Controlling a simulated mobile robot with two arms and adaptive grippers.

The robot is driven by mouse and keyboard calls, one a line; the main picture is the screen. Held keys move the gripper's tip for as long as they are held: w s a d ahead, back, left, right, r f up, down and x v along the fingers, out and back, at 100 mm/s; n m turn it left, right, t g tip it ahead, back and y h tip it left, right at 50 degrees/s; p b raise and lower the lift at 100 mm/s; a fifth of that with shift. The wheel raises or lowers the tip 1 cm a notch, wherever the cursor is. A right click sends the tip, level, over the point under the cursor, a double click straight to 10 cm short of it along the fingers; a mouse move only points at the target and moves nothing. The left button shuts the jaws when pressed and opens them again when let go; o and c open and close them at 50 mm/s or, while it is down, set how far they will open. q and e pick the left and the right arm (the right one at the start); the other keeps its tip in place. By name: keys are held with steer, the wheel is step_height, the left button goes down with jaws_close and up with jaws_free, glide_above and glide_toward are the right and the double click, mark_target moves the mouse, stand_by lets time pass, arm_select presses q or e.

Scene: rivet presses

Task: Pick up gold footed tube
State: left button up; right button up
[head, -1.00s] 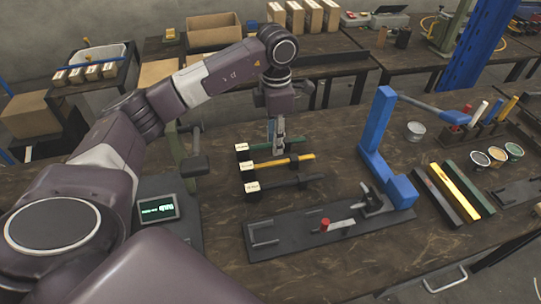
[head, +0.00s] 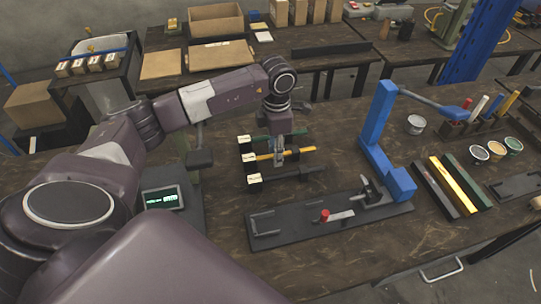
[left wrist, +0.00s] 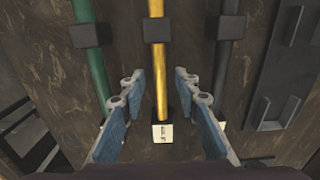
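The gold footed tube (head: 268,156) lies on the table between a green tube and a black tube, with a dark block at its middle and a labelled block (head: 248,157) at its left end. In the left wrist view the gold tube (left wrist: 157,84) runs down the middle to its labelled end block (left wrist: 162,132). My left gripper (head: 279,160) is over the gold tube. It is open, its two blue-padded fingers (left wrist: 155,88) standing on either side of the tube, apart from it. My right gripper is not in view.
The green tube (left wrist: 92,70) and black tube (left wrist: 221,72) lie close on either side. A dark fixture plate (head: 300,232) with a red-knobbed part is in front. A blue press (head: 375,130) stands to the right, beside several coloured bars (head: 455,184).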

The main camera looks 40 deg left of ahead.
arm_select(q)
jaws_close()
steer(key=shift+r, duration=0.1)
